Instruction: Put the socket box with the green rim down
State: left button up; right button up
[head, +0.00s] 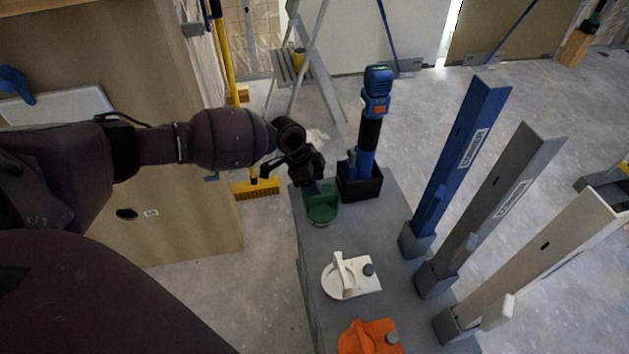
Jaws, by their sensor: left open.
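A green round piece (321,207) with a raised block stands at the far left end of the grey bench top (318,242). It is the only green thing near my gripper, but I cannot make out for certain that it is a socket box with a rim. My left gripper (308,184) is open just behind its upper edge. I cannot tell whether the fingers touch it, as they partly cover its back. My right gripper is not in view.
A white piece (343,278) and an orange piece (369,338) stand nearer on the bench. A blue tool (375,95) stands in a black holder (360,181) beside the green piece. Blue, grey and beige posts (462,150) rise at the right. A stepladder (292,68) stands behind.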

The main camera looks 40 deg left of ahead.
pick_arm(q)
jog(key=shift+r, duration=0.1)
jog(key=shift+r, duration=0.25)
jog(key=p+v, duration=0.1)
jog(key=v, duration=0.3)
jog(key=shift+w+r, duration=0.1)
jog(key=shift+r, duration=0.15)
jog(key=p+v, duration=0.2)
jog(key=v, duration=0.5)
jog(key=shift+s, duration=0.2)
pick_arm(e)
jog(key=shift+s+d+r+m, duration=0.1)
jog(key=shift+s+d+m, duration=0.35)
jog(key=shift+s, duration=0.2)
pick_arm(q)
jog(key=shift+a, duration=0.15)
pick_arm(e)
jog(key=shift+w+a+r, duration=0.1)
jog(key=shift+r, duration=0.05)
